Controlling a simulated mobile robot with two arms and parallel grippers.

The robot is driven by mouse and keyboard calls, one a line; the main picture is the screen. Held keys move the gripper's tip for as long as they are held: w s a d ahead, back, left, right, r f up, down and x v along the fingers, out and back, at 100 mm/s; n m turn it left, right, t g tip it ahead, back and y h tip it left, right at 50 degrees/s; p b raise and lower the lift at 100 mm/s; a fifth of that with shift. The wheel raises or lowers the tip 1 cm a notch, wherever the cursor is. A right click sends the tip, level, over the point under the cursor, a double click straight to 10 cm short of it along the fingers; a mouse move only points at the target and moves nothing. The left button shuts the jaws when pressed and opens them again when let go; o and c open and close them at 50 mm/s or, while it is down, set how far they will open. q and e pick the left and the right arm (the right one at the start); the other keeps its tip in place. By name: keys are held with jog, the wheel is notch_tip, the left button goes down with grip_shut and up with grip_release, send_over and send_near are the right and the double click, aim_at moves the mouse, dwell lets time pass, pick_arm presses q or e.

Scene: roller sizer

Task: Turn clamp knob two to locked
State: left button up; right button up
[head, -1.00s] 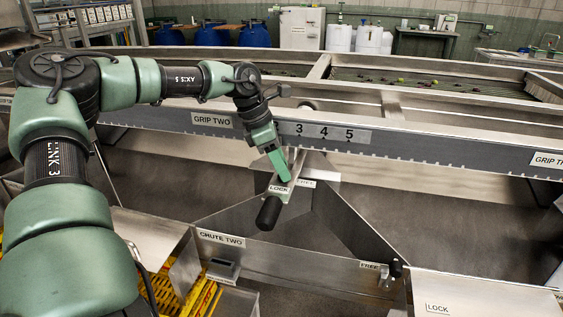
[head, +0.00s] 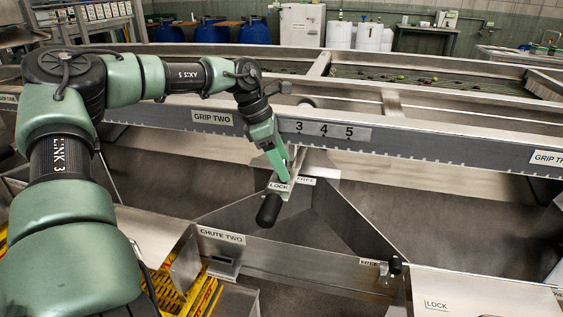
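My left gripper (head: 283,166) points down at the middle of the picture, with its green fingertips beside a plate marked LOCK (head: 279,187) and FREE. A lever with a black handle (head: 269,209) sticks out toward me just below the fingertips, and its handle looks clear of them. Whether the fingers are apart or closed cannot be made out. A small black knob (head: 396,265) stands at the right end of the chute two plate, beside a small label that is hard to read now. A LOCK label (head: 436,305) lies to its lower right. I see no number on either control. My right gripper is out of view.
A long metal rail (head: 445,155) marked GRIP TWO and 3 4 5 runs across behind the gripper. The chute two plate (head: 290,262) stands below it. Yellow crates (head: 180,297) are at lower left. Open floor shows between the metal walls.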

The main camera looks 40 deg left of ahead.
pick_arm(q)
jog(key=shift+s+a+r, duration=0.1)
jog(key=shift+r, duration=0.25)
jog(key=v, duration=0.2)
jog(key=shift+s+a+r, duration=0.25)
jog(key=s+a, duration=0.8)
jog(key=shift+a+f, duration=0.15)
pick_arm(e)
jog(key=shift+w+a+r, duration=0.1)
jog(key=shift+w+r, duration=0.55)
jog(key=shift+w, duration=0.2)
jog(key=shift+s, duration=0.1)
